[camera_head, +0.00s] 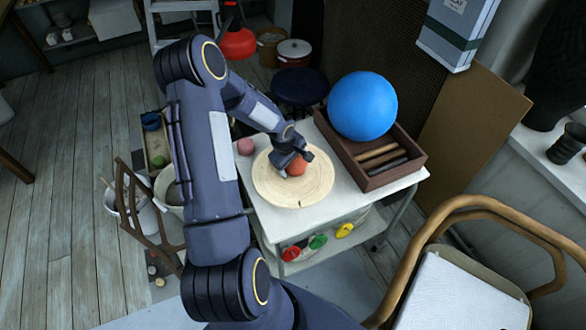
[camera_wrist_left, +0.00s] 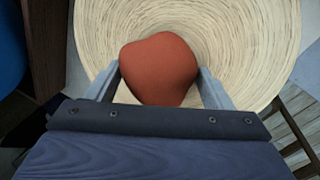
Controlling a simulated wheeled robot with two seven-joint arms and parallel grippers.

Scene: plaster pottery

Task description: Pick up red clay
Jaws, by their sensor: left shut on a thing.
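The red clay (camera_head: 297,167) is a rounded orange-red lump over the round pale wooden board (camera_head: 272,192) on the white table. It shows large in the left wrist view (camera_wrist_left: 158,68), between the two fingers. My left gripper (camera_head: 295,160) reaches down over the board and is shut on the red clay. In the left wrist view its fingers (camera_wrist_left: 158,85) touch or nearly touch both sides of the lump. I cannot tell whether the clay rests on the board or is slightly above it. My right gripper is not in view.
A pink ball (camera_head: 245,146) sits on the white table (camera_head: 262,222) left of the board. A wooden box (camera_head: 405,171) with a large blue ball (camera_head: 362,106) stands at the right of the table. A wooden-framed chair (camera_head: 455,290) is at the front right.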

